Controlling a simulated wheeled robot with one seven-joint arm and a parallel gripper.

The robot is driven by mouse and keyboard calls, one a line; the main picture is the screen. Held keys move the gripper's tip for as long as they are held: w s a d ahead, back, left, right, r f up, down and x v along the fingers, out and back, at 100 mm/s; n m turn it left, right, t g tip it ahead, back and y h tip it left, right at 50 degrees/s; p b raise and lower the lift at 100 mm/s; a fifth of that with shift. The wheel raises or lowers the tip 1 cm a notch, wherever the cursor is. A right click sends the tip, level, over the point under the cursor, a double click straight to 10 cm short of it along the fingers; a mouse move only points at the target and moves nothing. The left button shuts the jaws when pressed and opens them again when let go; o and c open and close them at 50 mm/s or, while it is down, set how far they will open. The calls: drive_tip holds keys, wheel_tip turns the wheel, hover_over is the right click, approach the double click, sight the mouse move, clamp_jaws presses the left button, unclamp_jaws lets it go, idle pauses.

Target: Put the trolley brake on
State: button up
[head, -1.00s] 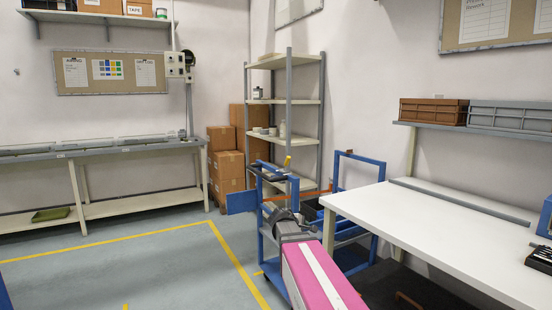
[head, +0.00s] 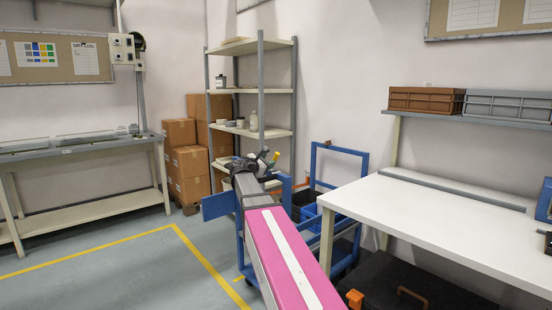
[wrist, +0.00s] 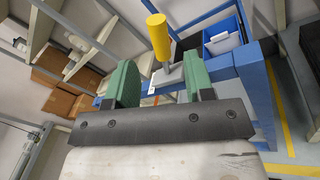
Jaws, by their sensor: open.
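The blue trolley (head: 315,197) stands between the shelving rack and the white table in the head view. A lever with a yellow grip (head: 275,156) sticks up at its near end, just beyond my gripper (head: 250,162). In the wrist view the yellow lever (wrist: 159,37) stands between and beyond the fingertips of my gripper (wrist: 163,85). The green fingers are apart and nothing is held. The lever's grey shaft runs down to a light plate on the blue frame. My arm hides part of the trolley.
The white table (head: 440,215) is close on the right. A dark case (head: 410,285) lies under it. Shelving (head: 255,90) and cardboard boxes (head: 187,160) stand behind. The floor (head: 110,275) at left is clear.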

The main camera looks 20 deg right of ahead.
sight(274, 158)
drive_tip(key=x, duration=0.8)
drive_tip(key=shift+w+d, duration=0.15)
drive_tip(key=shift+d, duration=0.05)
clamp_jaws()
